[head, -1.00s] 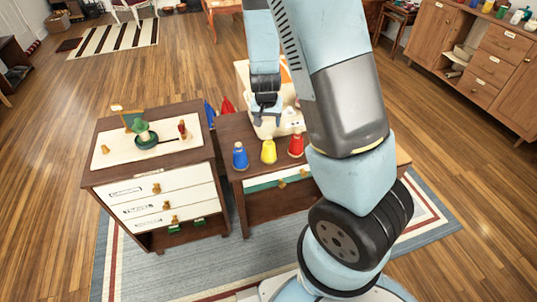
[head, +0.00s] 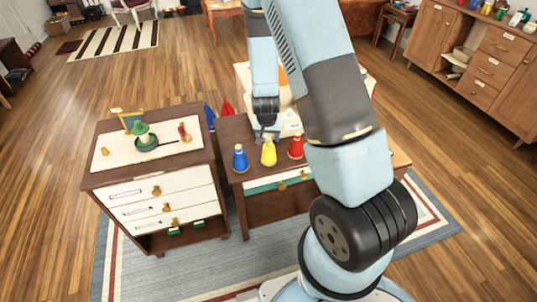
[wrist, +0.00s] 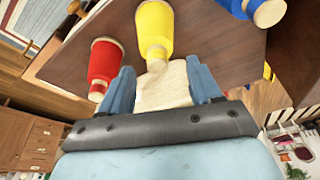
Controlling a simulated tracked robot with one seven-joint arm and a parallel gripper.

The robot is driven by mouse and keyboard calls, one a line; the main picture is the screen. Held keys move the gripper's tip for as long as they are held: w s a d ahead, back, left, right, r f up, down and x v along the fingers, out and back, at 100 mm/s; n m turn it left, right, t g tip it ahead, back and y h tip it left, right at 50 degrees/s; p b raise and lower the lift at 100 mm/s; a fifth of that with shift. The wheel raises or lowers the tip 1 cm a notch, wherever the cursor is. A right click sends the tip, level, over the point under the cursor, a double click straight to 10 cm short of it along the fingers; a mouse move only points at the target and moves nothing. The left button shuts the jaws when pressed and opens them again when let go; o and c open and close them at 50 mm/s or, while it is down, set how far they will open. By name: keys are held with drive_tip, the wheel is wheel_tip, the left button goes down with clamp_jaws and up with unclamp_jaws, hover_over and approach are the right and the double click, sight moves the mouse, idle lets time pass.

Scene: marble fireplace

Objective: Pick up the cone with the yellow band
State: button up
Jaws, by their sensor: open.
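The cone with the yellow band (head: 269,155) stands upright on the low brown table, between a blue-banded cone (head: 240,158) and a red-banded cone (head: 296,147). My gripper (head: 266,132) is just behind the yellow cone in the head view, pointing down. In the wrist view the yellow cone (wrist: 155,28) lies straight ahead of my open fingers (wrist: 162,78), with its pale knob near the gap. The red cone (wrist: 103,65) is left of the fingers and the blue cone (wrist: 255,10) is at the upper right. I cannot tell whether the fingers touch anything.
A cream object (wrist: 163,88) shows between the fingers; I cannot tell what it is. A red cone shape (head: 227,107) is behind the table. Wooden floor is open beyond.

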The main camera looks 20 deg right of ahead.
sight(269, 140)
drive_tip(key=shift+x, duration=2.4)
drive_tip(key=shift+s+d, duration=0.15)
drive_tip(key=shift+c, duration=0.2)
clamp_jaws()
